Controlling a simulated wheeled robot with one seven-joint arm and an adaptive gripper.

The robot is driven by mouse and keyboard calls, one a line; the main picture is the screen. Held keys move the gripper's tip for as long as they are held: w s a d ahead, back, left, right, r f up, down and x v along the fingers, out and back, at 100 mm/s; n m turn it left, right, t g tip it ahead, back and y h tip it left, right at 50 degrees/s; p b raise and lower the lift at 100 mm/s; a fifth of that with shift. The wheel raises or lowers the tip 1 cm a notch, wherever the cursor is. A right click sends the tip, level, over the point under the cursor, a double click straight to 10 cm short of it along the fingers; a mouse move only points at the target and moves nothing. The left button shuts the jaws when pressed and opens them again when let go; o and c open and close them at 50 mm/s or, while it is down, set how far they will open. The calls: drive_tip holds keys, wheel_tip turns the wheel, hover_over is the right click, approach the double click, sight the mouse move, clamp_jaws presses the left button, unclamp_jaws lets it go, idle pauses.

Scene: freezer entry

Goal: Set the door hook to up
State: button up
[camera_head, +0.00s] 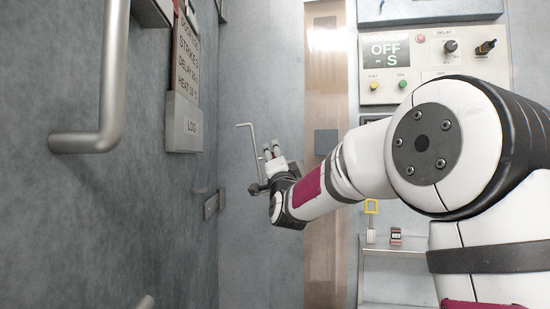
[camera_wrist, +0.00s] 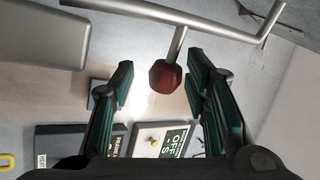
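A thin bent metal rod, which looks like the door hook (camera_head: 247,141), stands by the wall just left of my gripper (camera_head: 271,151) in the head view. In the wrist view the rod of the hook (camera_wrist: 215,27) crosses the top, with a bent end at the right. A short stem with a dark red knob (camera_wrist: 165,76) comes off the rod. My gripper (camera_wrist: 160,88) is open in the wrist view, with the knob between its two green-padded fingers and a visible gap on both sides. The fingers partly hide the hook's lower part in the head view.
A large grey handle (camera_head: 113,85) and a log board (camera_head: 185,123) are on the left wall. A control panel (camera_head: 432,63) reading OFF is at the upper right. A shelf (camera_head: 400,246) with small items stands below my arm.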

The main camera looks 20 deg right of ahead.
drive_tip(key=shift+s+a+f, duration=0.2)
drive_tip(key=shift+s, duration=0.2)
drive_tip(key=v, duration=1.1)
drive_tip(key=shift+d, duration=0.1)
